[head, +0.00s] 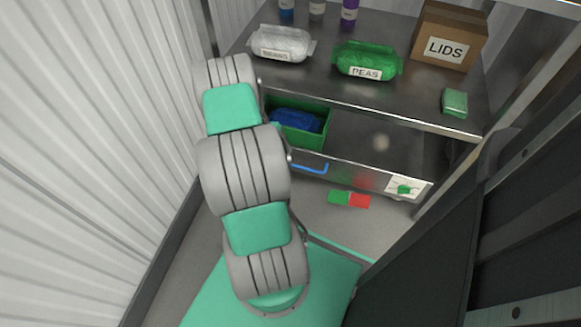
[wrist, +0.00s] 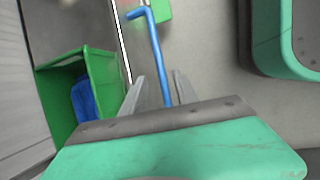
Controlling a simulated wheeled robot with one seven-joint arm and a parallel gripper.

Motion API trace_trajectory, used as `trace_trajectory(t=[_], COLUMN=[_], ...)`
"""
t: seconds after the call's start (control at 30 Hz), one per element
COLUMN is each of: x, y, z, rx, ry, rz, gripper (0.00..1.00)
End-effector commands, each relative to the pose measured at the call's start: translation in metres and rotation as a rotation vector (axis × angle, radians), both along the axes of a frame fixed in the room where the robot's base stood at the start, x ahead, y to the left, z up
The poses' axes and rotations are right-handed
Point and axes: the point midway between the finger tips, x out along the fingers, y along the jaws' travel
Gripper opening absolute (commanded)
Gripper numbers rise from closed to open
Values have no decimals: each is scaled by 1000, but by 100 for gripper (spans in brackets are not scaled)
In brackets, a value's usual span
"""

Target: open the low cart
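The low cart (head: 355,172) is a steel box under the steel counter, with a blue bar handle (head: 310,167) on its front. Its front stands out past the counter edge, and part of its inside shows. A green bin (head: 313,142) with a blue thing (head: 295,120) sits at its left end. In the wrist view, my gripper (wrist: 160,78) is open, its fingers apart with the blue handle (wrist: 156,45) running between them. I cannot tell whether they touch it. My arm hides the gripper in the head view.
On the counter (head: 335,95) are a white bag (head: 282,43), a green peas bag (head: 367,60), a lids box (head: 448,35) and a green pad (head: 454,103). A green and red block (head: 349,199) lies on the floor before the cart. A ribbed wall is left, a dark panel right.

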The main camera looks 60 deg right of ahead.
Motion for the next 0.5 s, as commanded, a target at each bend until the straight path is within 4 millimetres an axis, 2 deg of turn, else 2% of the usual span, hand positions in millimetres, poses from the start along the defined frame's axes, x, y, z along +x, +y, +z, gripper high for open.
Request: trace_trajectory(t=[0.03, 0.23, 0.33, 0.5], x=[-5, -17, -20, -21], y=[0, -10, -13, -13], z=[-14, -48, -55, -54], rx=[4, 3, 1, 1], ry=[3, 1, 0, -1], rz=[-2, -3, -2, 0], gripper=[36, 36, 36, 36])
